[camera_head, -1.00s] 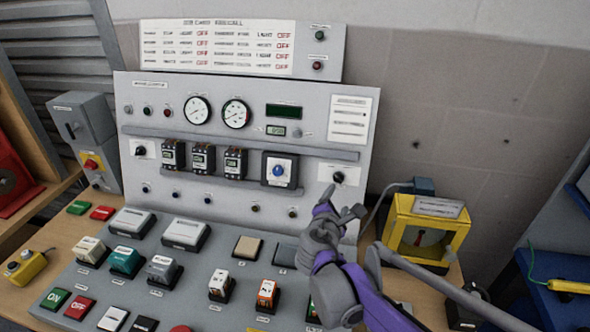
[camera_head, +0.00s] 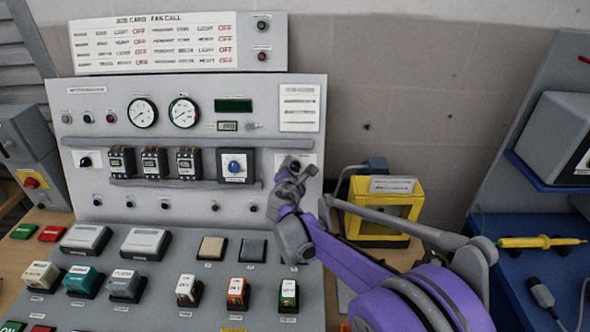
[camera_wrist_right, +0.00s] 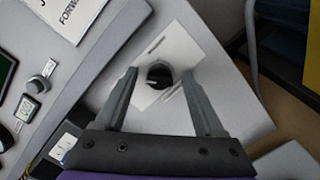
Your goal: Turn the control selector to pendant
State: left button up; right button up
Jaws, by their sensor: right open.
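A round black selector knob (camera_wrist_right: 159,75) on a white label plate (camera_wrist_right: 180,58) sits at the right of the upright grey panel (camera_head: 300,88). In the right wrist view it lies between the fingertips of my right gripper (camera_wrist_right: 160,82). The jaws are open, one finger on each side; I cannot tell whether they touch it. In the head view my right gripper (camera_head: 290,172) is in front of this plate and covers most of the knob. The plate's label is too small to read. My left gripper is not in view.
A similar black knob (camera_head: 86,161) is at the panel's left. A blue-knobbed switch (camera_head: 235,167) and breakers sit left of my gripper. A yellow box (camera_head: 410,205) stands right of the panel. The sloped desk (camera_head: 215,272) below holds several buttons and blocks.

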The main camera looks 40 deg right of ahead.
grip_shut()
dwell(0.4)
